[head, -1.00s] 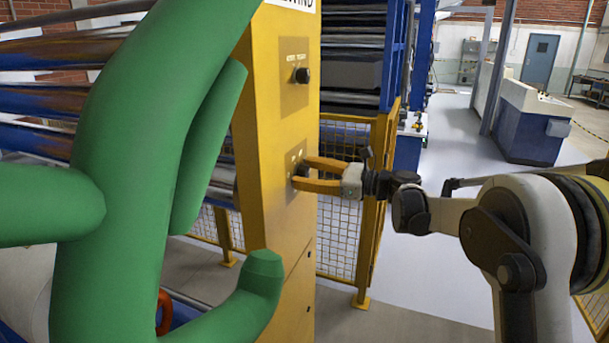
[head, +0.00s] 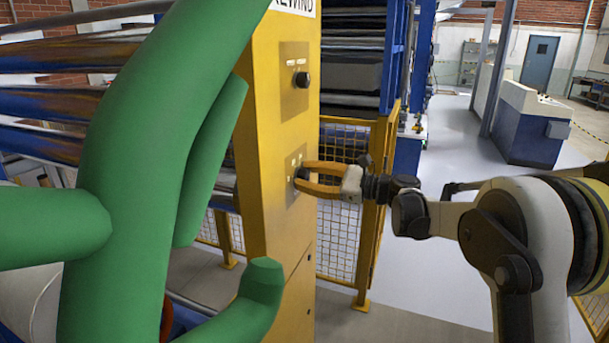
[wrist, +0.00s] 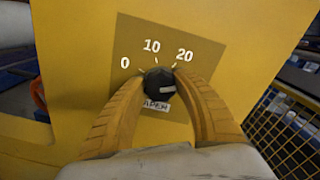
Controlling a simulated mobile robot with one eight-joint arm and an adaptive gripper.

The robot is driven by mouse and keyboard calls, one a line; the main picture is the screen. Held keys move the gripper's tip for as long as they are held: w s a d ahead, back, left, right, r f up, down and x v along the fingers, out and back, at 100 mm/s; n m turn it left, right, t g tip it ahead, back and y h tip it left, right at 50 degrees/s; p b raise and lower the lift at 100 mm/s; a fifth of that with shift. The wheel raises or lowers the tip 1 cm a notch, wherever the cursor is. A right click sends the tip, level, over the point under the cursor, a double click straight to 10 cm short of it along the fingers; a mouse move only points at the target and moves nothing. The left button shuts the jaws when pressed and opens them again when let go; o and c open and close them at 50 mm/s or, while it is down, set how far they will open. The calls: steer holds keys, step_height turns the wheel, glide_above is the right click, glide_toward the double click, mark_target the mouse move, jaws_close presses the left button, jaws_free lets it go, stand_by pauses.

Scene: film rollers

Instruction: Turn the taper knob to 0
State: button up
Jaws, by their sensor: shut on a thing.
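The taper knob (wrist: 160,84) is a small dark round knob on a brown plate on the yellow cabinet. In the wrist view its plate shows 0 at the left, 10 at the top and 20 at the upper right, with a partly covered label just below the knob. A pale mark on the knob lies on its right side, pointing roughly right, away from the 0. My gripper (wrist: 158,80) has its two orange fingers on either side of the knob, shut on it. In the head view my gripper (head: 301,177) reaches the knob from the right, and its fingertips largely hide it.
The yellow cabinet (head: 283,225) carries a second black knob (head: 302,79) higher up. A yellow mesh fence (head: 340,235) stands just behind and right of it. Thick green shapes (head: 130,150) cover much of the left of the head view. Open floor (head: 430,280) lies right.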

steer(key=n+p, duration=0.1)
steer(key=n, duration=0.6)
steer(key=shift+p, duration=0.3)
steer(key=n, duration=0.6)
steer(key=shift+n+p, duration=0.4)
steer(key=n, duration=0.7)
steer(key=shift+p, duration=0.3)
steer(key=n, duration=0.6)
steer(key=shift+f+n, duration=0.1)
steer(key=shift+n, duration=0.3)
steer(key=shift+c, duration=0.2)
steer(key=o, duration=1.2)
